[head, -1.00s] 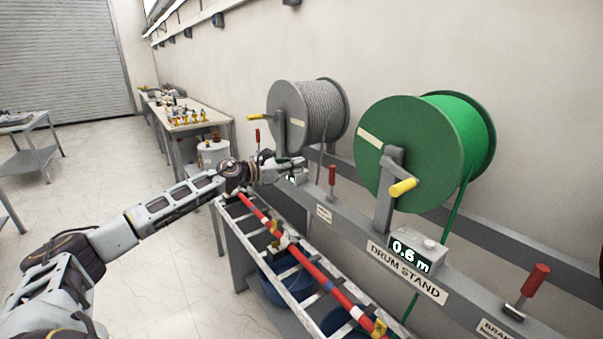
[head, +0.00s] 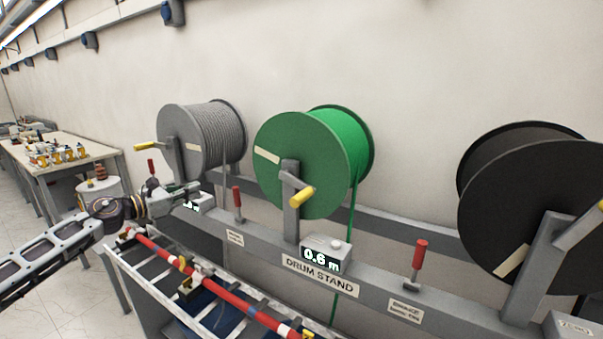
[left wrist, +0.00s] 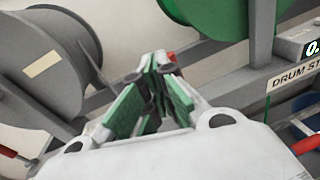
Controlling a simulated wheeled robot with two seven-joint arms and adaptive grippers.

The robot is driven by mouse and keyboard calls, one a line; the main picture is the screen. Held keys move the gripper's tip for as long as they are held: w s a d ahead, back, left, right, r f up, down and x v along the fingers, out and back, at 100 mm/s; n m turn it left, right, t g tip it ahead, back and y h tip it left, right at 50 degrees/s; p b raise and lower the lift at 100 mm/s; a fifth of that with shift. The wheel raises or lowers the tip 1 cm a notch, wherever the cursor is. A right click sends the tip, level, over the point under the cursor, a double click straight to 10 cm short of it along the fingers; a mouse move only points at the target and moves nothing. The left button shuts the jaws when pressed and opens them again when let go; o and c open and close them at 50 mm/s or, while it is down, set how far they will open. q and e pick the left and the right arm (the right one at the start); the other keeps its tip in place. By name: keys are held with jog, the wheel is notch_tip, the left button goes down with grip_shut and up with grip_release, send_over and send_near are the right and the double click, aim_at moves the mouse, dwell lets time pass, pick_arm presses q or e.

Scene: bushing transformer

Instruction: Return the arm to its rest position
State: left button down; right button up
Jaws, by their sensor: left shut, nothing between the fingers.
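My left arm (head: 45,258) reaches in from the left in the head view. Its gripper (head: 192,190) is shut and empty, in front of the grey drum's stand, beside a small counter box partly hidden behind it. In the left wrist view the green-padded fingers (left wrist: 150,72) meet at their tips, with nothing between them. They point toward the stand, between the grey drum and the green drum. My right gripper is not in view.
The drum stand (head: 375,302) carries a grey drum (head: 182,140), a green drum (head: 295,170) and a black drum (head: 545,210). Red-handled levers (head: 419,262) stick up from it. A ladder-like rack with a red pole (head: 225,290) lies below. A worktable (head: 90,150) stands at the left.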

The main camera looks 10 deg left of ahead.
pick_arm(q)
jog(key=s+d+f+n+t+y, duration=0.35)
jog(key=d+f+n+y, duration=0.25)
jog(key=d+f+n, duration=0.9)
jog(key=s+f+n+g+y, duration=0.55)
jog(key=s+f+n, duration=0.6)
jog(key=n, duration=0.55)
jog(key=s+d+f+n+g+h, duration=0.1)
jog(key=s+d+f+n+g, duration=0.15)
jog(key=s, duration=0.55)
jog(key=s+d+f+n+g+h, duration=0.1)
jog(key=s+d+f+n+g, duration=0.1)
jog(key=s+f+n+g, duration=0.35)
jog(key=s+d+f+n+g+h, duration=0.1)
jog(key=s+d+f+n, duration=0.1)
jog(key=s, duration=0.7)
notch_tip(320, 180, down, 32)
jog(key=s+g, duration=0.1)
jog(key=s, duration=0.1)
jog(key=s+a+f, duration=0.3)
jog(key=s+f, duration=0.7)
jog(key=s, duration=0.1)
jog(key=s+a+f+m+g, duration=0.1)
jog(key=s+a+f, duration=0.2)
jog(key=s+f, duration=0.7)
jog(key=shift+s+f, duration=0.15)
jog(key=shift+s, duration=0.45)
